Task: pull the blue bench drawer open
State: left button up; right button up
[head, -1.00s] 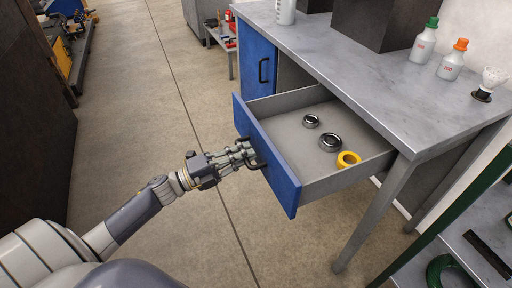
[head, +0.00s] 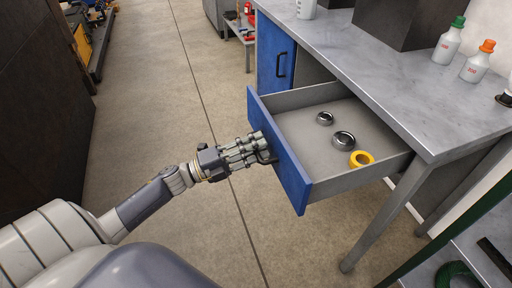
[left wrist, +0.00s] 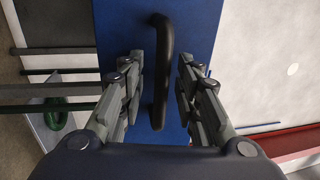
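The blue bench drawer (head: 292,178) stands well out from the bench, with its grey tray exposed. Its blue front fills the middle of the left wrist view (left wrist: 200,28). A black bar handle (left wrist: 160,65) is mounted on that front. My left gripper (head: 263,150) is at the handle in the head view. In the left wrist view its fingers (left wrist: 160,72) stand apart on either side of the handle, with a visible gap on each side. The gripper is open and does not grip the handle. My right gripper is in neither view.
Two metal rings (head: 344,140) and a yellow ring (head: 362,159) lie in the drawer. A blue cupboard door (head: 275,58) is beside it, under the grey benchtop (head: 400,85). A bench leg (head: 385,215) stands at right. The floor left of the drawer is clear.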

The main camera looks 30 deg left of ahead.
pick_arm(q)
jog(key=v, duration=1.2)
notch_tip(320, 180, down, 19)
jog(key=w+a+n+y, duration=0.2)
jog(key=a+n+y, duration=0.1)
jog(key=n+y, duration=0.95)
jog(key=s+d+f+n+g, duration=0.35)
jog(key=f+n+g, duration=0.2)
jog(key=f, duration=0.55)
jog(key=s+d+f+n+g, duration=0.5)
jog(key=s+d+f+g, duration=0.3)
jog(key=s+d+f, duration=0.55)
jog(key=s+a+r+g+p, duration=0.1)
jog(key=s+r+p, duration=0.2)
jog(key=s+p, duration=1.2)
jog(key=s, duration=0.3)
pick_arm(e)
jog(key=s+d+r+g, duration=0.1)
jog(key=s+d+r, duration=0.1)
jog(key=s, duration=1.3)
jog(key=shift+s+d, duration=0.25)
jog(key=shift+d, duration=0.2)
